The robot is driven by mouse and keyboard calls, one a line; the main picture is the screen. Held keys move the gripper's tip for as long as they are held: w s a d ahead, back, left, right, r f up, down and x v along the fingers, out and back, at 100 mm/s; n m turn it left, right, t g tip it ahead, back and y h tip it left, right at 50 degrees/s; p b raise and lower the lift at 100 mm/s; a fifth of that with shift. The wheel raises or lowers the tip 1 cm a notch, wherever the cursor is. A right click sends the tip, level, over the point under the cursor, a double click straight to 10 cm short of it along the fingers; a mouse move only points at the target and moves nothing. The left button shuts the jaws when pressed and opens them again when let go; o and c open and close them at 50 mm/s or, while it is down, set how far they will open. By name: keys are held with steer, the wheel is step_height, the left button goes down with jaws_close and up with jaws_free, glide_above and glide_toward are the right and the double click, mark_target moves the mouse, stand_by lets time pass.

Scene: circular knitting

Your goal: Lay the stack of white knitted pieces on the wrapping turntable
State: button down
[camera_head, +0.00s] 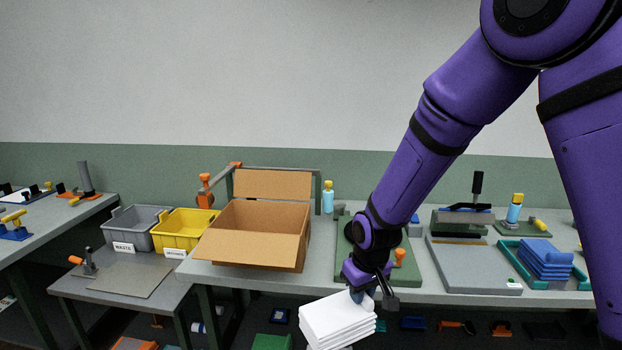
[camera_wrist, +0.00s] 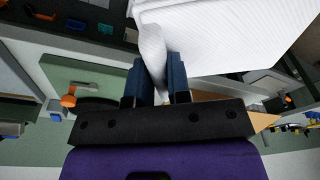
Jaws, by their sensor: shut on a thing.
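The stack of white knitted pieces (camera_head: 337,322) hangs in front of the bench, low in the head view. My gripper (camera_head: 364,296) is shut on its right edge. In the wrist view the white stack (camera_wrist: 235,35) fills the upper right, and a pinched fold lies between the blue fingers of my gripper (camera_wrist: 158,68). A green board (camera_head: 409,268) with an orange knob lies on the bench behind my wrist, partly hidden by it. In the wrist view this green board (camera_wrist: 85,75) shows a dark rounded part beside the knob. I cannot tell for sure whether it is the wrapping turntable.
An open cardboard box (camera_head: 250,250) stands left of my arm on the bench (camera_head: 215,278). A flat grey slab device (camera_head: 470,268) and a teal tray (camera_head: 582,285) with folded blue pieces lie to the right. Grey (camera_head: 131,235) and yellow bins (camera_head: 184,230) are at left.

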steer(key=w+d+f+m, duration=0.2)
steer(key=d+f, duration=0.4)
steer(key=d, duration=0.3)
steer(key=w+d+f+m, duration=0.3)
steer(key=d+f, duration=0.3)
steer(key=d, duration=0.4)
steer(key=shift+w+d+h, duration=0.15)
steer(key=shift+w+h, duration=0.25)
steer(key=shift+w, duration=0.45)
steer(key=shift+f, duration=0.1)
